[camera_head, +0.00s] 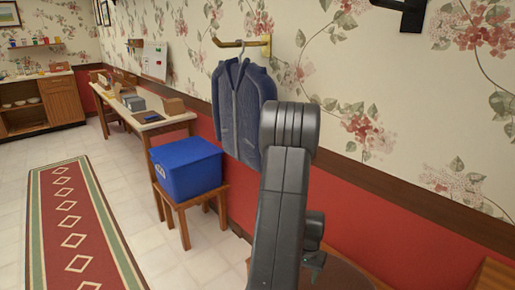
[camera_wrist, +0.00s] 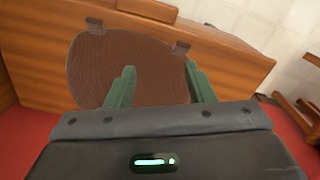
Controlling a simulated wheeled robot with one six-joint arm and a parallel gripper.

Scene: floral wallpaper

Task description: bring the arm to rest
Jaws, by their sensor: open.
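My gripper (camera_wrist: 160,88) shows in the wrist view with its two green fingers spread apart and nothing between them. Beyond the fingers is a brown, textured, rounded panel (camera_wrist: 150,75) on a wooden piece of furniture (camera_wrist: 235,62). I cannot tell how far the fingers are from it. In the head view my dark grey arm rises at the centre right, bent at the top. The fingers are hard to make out there, low behind the arm.
A blue jacket (camera_head: 236,105) hangs from a brass wall hook (camera_head: 243,42) just left of my arm. A blue bin (camera_head: 187,167) sits on a small wooden stool (camera_head: 190,202). A long table (camera_head: 160,123) stands along the wall. A patterned runner (camera_head: 75,225) lies on open floor at left.

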